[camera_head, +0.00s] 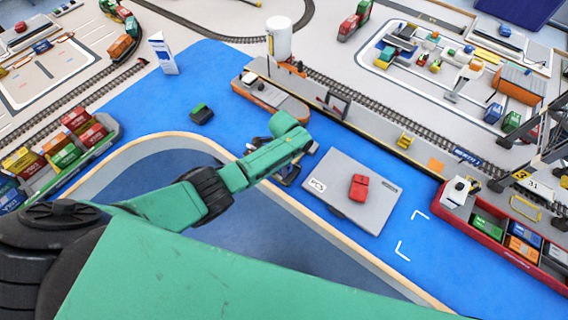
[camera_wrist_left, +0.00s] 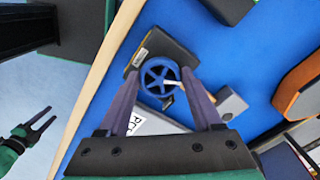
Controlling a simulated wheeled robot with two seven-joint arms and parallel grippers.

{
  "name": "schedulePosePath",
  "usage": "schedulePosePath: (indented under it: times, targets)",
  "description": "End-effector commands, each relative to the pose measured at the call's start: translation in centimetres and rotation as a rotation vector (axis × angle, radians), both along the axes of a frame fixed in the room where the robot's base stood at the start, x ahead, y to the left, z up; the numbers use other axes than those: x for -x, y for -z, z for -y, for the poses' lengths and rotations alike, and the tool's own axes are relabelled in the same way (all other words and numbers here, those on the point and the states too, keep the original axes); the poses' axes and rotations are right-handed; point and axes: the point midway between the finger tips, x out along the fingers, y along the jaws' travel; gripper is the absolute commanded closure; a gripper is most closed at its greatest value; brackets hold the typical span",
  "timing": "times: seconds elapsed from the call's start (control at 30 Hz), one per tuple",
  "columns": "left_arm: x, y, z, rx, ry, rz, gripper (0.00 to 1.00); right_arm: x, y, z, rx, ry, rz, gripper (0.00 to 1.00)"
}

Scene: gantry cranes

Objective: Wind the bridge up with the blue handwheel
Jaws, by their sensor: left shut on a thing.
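The blue handwheel (camera_wrist_left: 152,88) shows in the left wrist view, on a dark box (camera_wrist_left: 178,53) with a yellow-and-white label. My left gripper (camera_wrist_left: 161,76) has its two purple-grey fingers on either side of the wheel and is shut on it. A small pale peg shows at the wheel's right side. In the head view my left gripper (camera_head: 288,172) hides the wheel. A grey deck (camera_head: 335,205), which may be the bridge, lies just right of it with a small red car (camera_head: 359,188) on top. My right gripper (camera_wrist_left: 50,115) shows at the left of the wrist view, open and empty.
A curved pale rim (camera_head: 400,284) runs along the near edge of the blue surface. An orange-and-grey boat (camera_head: 268,99) lies behind my gripper. A red barge (camera_head: 500,232) with containers is at the right. A container barge (camera_head: 66,160) is at the left.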

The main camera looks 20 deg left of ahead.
Motion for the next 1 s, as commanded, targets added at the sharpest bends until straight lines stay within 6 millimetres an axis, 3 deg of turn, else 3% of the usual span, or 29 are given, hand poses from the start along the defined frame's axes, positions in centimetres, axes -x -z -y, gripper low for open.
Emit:
schedulePosePath:
  times: [1.0]
  targets:
    - [-0.5,0.0,0.0,-0.001,0.951,0.002,0.90,0.0,1.6,0.0,0.000,0.000,0.000,0.50]
